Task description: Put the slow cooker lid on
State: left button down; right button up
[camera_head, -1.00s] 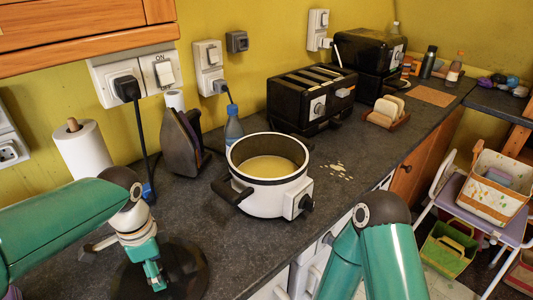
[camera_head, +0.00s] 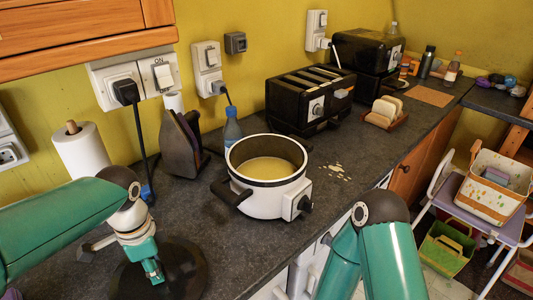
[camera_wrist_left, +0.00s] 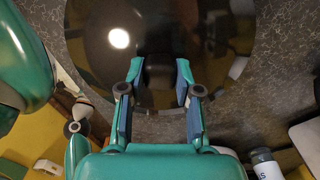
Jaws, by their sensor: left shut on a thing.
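The slow cooker (camera_head: 268,178) is a white pot with a black rim and dark handles, open at the top, with yellowish food inside. It stands on the dark worktop. The dark round lid (camera_head: 190,272) is at the front left of the cooker, apart from it. My left gripper (camera_head: 153,272) is over the lid and shut on its knob. In the left wrist view the gripper (camera_wrist_left: 158,75) has its fingers on both sides of the black knob, with the shiny lid (camera_wrist_left: 105,60) spreading behind. My right gripper is out of view; only that arm's green links show.
A paper roll (camera_head: 82,152) is at the left. Crumbs or spills (camera_head: 335,172) lie right of the cooker. The worktop's front edge is close to the cooker.

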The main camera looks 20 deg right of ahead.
pick_arm(q)
jog(key=shift+r+p, duration=2.6)
jog(key=shift+r, duration=0.6)
jog(key=shift+s+f, duration=0.1)
